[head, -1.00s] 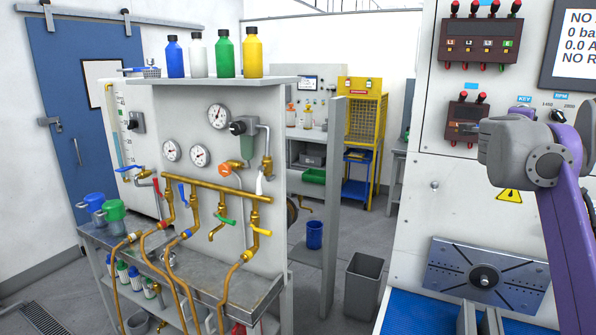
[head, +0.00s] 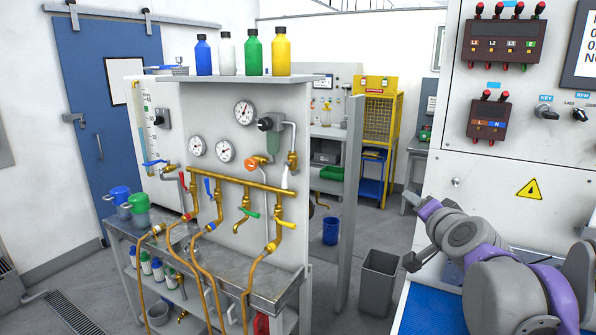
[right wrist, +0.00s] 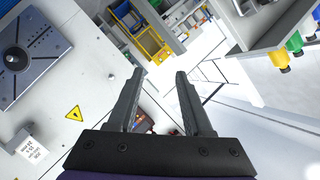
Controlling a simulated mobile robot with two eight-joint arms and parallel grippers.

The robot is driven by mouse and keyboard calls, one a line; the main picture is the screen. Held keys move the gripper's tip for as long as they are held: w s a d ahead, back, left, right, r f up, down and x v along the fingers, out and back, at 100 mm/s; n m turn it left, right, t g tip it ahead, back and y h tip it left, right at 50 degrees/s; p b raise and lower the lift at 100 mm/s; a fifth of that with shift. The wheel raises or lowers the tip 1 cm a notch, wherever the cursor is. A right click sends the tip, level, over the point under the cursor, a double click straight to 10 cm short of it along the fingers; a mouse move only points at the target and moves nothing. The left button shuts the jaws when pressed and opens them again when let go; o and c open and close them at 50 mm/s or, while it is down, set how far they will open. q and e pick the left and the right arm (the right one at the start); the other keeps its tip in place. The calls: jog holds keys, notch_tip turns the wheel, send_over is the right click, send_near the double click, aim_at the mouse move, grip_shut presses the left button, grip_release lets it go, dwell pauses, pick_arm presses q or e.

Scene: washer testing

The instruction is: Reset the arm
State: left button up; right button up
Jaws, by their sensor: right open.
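My right arm (head: 500,285), grey and purple, is at the lower right of the head view, bent low in front of the white test panel. In the right wrist view my right gripper (right wrist: 158,73) has its two dark fingers spread apart, with nothing between them. The fingers point over open space, with the floor and the yellow cage beyond them. My left gripper shows in neither view.
The white test panel (head: 477,180) stands close at the right above a blue mat (head: 428,312). A pipe-and-gauge bench (head: 245,290) with several bottles on top is at the left. A grey bin (head: 378,284) stands on the floor between them.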

jog(key=s+a+f+n+g+y, duration=0.1)
jog(key=s+a+f+n+g, duration=0.15)
jog(key=s+a+f, duration=0.4)
jog(key=s+a+f+n+g+y, duration=0.1)
jog(key=s+f+n+g, duration=0.2)
jog(key=f, duration=0.7)
jog(key=s+f+n+g+h, duration=0.1)
jog(key=s+f+n+g, duration=0.2)
jog(key=s+f, duration=1.4)
notch_tip(320, 180, down, 3)
jog(key=shift+s+d+f+n+g, duration=0.1)
jog(key=shift+s+d+n+g, duration=0.2)
jog(key=shift+n, duration=0.45)
jog(key=shift+a, duration=0.1)
